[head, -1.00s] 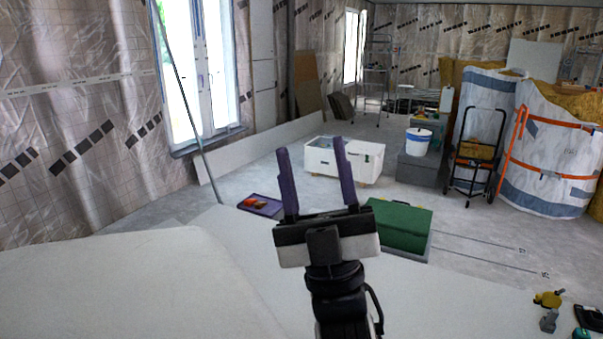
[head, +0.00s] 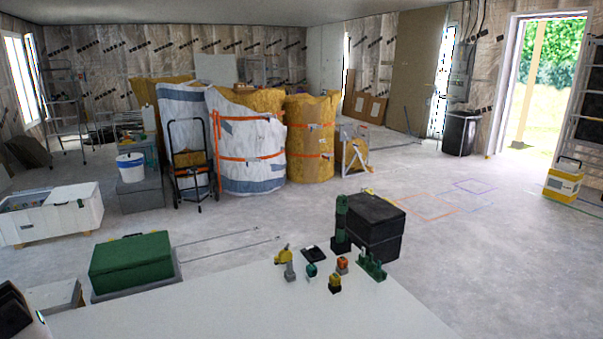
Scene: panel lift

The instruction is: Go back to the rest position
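A black and white piece of my own arm shows at the lower left edge of the head view. The fingers of my gripper are outside the picture, so I cannot see whether it is open or holds anything. A pale flat surface (head: 230,310) fills the bottom middle of the view. Small tools stand along its far edge, among them a yellow-topped one (head: 284,256) and a green one (head: 372,266).
A green case (head: 131,258) and a white chest (head: 50,213) stand at left. Black boxes (head: 372,225) stand beyond the pale surface. Wrapped insulation rolls (head: 250,150) and a hand truck (head: 190,160) stand farther back. The floor at right is open, with coloured outlines (head: 432,207).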

